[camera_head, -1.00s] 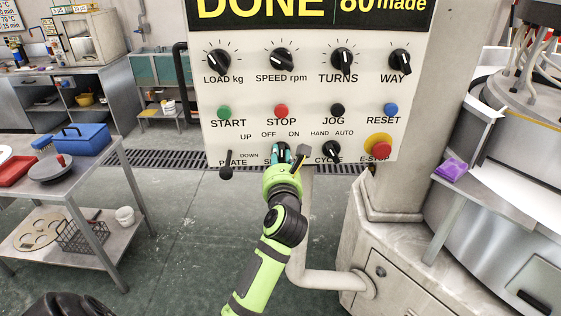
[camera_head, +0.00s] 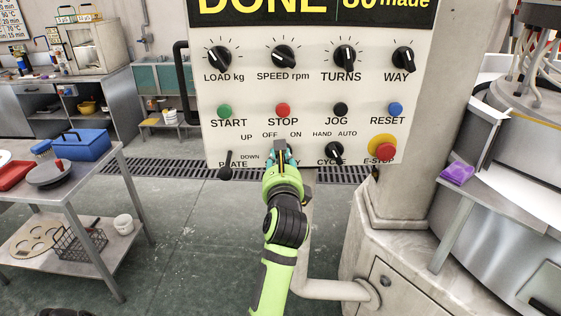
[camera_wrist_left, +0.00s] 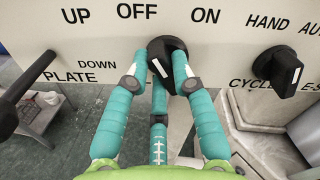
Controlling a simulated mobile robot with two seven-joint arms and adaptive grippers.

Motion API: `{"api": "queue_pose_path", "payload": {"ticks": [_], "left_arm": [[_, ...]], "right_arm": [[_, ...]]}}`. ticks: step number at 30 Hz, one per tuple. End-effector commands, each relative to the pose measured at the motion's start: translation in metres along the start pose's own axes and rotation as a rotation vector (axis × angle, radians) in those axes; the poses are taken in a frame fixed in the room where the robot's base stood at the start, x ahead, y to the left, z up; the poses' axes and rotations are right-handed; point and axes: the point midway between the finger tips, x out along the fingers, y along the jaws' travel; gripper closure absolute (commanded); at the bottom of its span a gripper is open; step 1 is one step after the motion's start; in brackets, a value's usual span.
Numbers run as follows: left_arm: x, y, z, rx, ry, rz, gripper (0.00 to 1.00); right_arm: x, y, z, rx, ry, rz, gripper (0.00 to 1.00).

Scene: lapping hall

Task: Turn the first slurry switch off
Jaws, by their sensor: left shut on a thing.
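The slurry switch is a black rotary knob with a white mark on the control panel (camera_head: 305,92), below the words OFF and ON. In the left wrist view the knob (camera_wrist_left: 172,50) sits between my teal fingertips, and its white mark slants to the upper left, on the OFF side. My left gripper (camera_head: 280,157) is shut on this knob, with fingers on both sides and a third below. In the head view the gripper hides most of the knob and its label. My right gripper is not in view.
The CYCLE knob (camera_head: 334,152) is close on the right, with the red E-STOP (camera_head: 382,147) beyond it. The PLATE lever (camera_head: 226,166) hangs on the left. STOP (camera_head: 282,110) is just above. A steel table (camera_head: 95,180) stands at the left.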

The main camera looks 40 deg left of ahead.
Motion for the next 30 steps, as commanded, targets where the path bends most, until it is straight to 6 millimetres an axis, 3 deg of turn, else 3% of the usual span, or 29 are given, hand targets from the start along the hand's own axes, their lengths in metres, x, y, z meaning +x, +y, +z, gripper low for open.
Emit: {"api": "queue_pose_path", "payload": {"ticks": [10, 11, 12, 30], "left_arm": [[0.0000, 0.0002, -0.0007, -0.007, 0.003, 0.001, 1.00], [0.0000, 0.0002, -0.0007, -0.007, 0.002, 0.001, 0.67], [-0.0001, 0.0001, -0.0007, -0.007, 0.002, 0.001, 0.51], [0.0000, -0.0014, 0.0018, 0.040, 0.001, 0.000, 0.51]], "right_arm": [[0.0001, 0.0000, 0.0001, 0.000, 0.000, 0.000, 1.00], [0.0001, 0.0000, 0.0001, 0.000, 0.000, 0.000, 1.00], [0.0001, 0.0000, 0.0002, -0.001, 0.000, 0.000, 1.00], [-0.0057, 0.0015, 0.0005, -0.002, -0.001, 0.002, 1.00]]}}
